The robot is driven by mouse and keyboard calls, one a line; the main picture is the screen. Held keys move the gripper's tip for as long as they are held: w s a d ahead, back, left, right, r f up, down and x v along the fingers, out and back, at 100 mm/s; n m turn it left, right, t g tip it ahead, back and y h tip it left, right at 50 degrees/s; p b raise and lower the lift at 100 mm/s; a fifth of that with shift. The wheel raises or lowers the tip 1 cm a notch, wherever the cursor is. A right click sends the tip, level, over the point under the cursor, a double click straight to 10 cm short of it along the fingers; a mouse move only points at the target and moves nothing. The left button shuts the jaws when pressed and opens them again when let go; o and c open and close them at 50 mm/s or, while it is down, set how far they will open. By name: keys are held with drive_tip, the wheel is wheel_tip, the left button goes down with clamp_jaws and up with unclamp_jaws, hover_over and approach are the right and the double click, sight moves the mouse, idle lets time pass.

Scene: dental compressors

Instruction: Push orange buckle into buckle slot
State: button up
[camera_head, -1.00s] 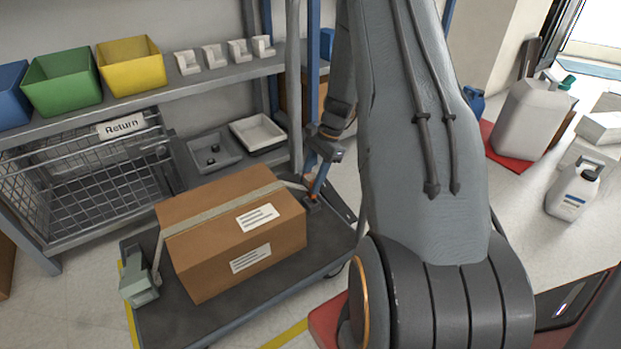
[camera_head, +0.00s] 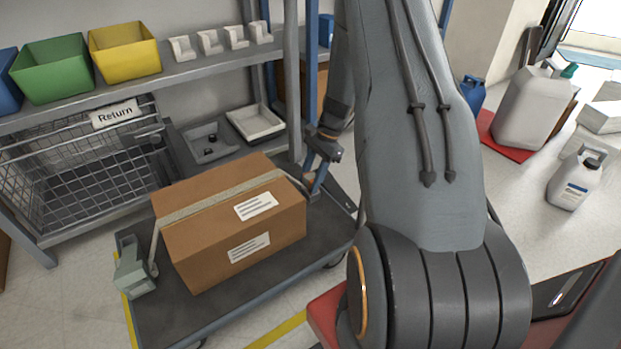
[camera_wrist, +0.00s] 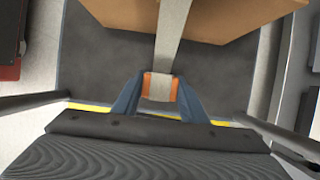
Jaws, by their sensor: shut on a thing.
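The orange buckle (camera_wrist: 161,87) sits between the two blue fingers of my gripper (camera_wrist: 160,98) in the wrist view. The fingers are shut on it. A grey strap (camera_wrist: 172,40) runs from the cardboard box (camera_wrist: 200,14) to the buckle. In the head view my gripper (camera_head: 316,178) is low at the right side of the box (camera_head: 235,235), over the right end of the cart. The strap (camera_head: 225,198) crosses the box top there. The buckle is hard to make out in the head view. I cannot clearly identify the buckle slot in either view.
The box stands on a dark cart (camera_head: 265,285). A grey-green device (camera_head: 134,272) is at the cart's left end, by the strap. A shelf with yellow (camera_head: 125,52) and green bins (camera_head: 52,72), and a wire basket (camera_head: 85,160), stand behind. My arm covers the middle.

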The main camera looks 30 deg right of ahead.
drive_tip(key=o, duration=1.2)
drive_tip(key=p+v, duration=0.3)
drive_tip(key=v, duration=0.5)
drive_tip(key=shift+p, duration=0.3)
